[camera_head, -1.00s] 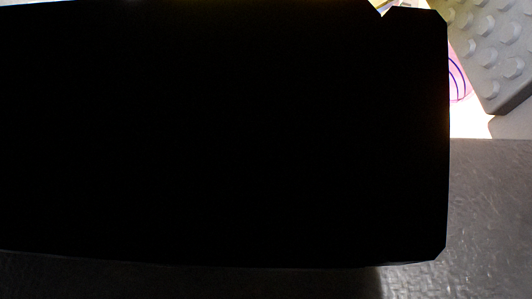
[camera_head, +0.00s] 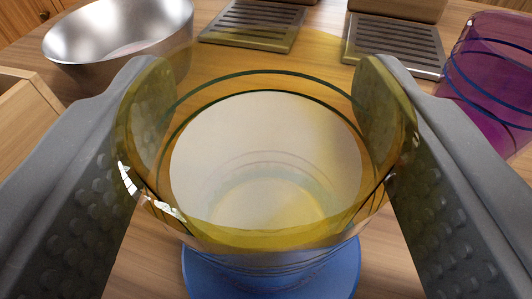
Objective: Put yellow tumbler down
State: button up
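The yellow tumbler (camera_head: 270,238) is see-through and stands upright between the two grey, studded fingers of my gripper (camera_head: 268,110). I look down into its open top. The fingers press on its left and right sides, and their tips show tinted through the yellow wall. Below the tumbler is a round blue disc (camera_head: 205,275), partly hidden by it. I cannot tell whether the tumbler's base touches the disc.
A metal bowl (camera_head: 85,45) stands at the back left, beside a wooden box edge (camera_head: 22,112). Two slatted metal trays (camera_head: 250,25) (camera_head: 395,42) lie at the back. A purple tumbler (camera_head: 490,85) stands at the right. Some wooden table (camera_head: 320,62) is bare behind the tumbler.

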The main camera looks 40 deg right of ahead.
jog(key=o, duration=1.2)
jog(key=p+v, duration=0.3)
jog(key=v, duration=0.9)
jog(key=shift+r, duration=0.1)
